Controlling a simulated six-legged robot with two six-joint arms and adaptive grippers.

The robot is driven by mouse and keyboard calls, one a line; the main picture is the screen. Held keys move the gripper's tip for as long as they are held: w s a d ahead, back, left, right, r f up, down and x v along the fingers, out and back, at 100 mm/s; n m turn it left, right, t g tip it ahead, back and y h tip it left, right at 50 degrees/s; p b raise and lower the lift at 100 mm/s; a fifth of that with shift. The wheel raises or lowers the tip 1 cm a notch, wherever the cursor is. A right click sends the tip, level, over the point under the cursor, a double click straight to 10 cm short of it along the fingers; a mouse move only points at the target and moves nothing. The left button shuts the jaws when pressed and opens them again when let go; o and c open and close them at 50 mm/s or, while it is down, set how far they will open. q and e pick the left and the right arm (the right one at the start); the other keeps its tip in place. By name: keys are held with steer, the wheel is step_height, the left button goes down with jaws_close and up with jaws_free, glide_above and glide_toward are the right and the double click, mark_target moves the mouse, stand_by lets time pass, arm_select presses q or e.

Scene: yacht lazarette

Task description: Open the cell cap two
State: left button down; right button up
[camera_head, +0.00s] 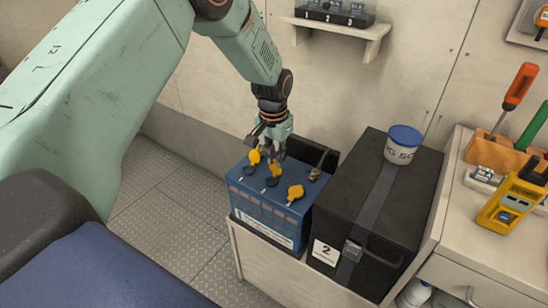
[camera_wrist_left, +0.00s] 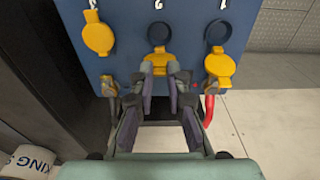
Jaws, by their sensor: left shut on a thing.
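The blue battery (camera_head: 262,208) has a row of three yellow cell caps. The middle cap, cap two (camera_wrist_left: 158,60), is tilted back on the far side of its dark round port (camera_wrist_left: 158,33), which shows uncovered. My left gripper (camera_wrist_left: 160,80) is shut on this cap's yellow flap; in the head view the gripper (camera_head: 270,152) reaches down from above. Cap one (camera_wrist_left: 220,68) is also swung away from its dark port (camera_wrist_left: 217,32). Cap three (camera_head: 295,192) lies flat over its port. My right gripper is not in view.
A black box marked 2 (camera_head: 325,255) stands right of the battery, with a white blue-lidded tub (camera_head: 402,146) on it. A cable terminal (camera_head: 318,170) and a red lead (camera_wrist_left: 209,110) sit near the caps. A counter with tools and a yellow meter (camera_head: 510,203) is at right.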

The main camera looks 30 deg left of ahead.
arm_select(q)
steer(key=shift+w+f+g, duration=0.3)
steer(key=shift+g, duration=0.3)
steer(key=shift+w+f+g+b, duration=0.15)
steer(key=shift+w+g+b, duration=0.2)
steer(key=shift+g, duration=0.25)
steer(key=b, duration=0.1)
steer(key=w+g+b, duration=0.1)
steer(key=shift+f+b, duration=0.2)
steer(key=shift+b, duration=0.1)
steer(key=shift+d+g+b, duration=0.15)
steer(key=shift+g+b, duration=0.45)
steer(key=shift+b, duration=0.65)
steer(key=c, duration=1.3)
jaws_free()
steer(key=shift+w+r, duration=0.1)
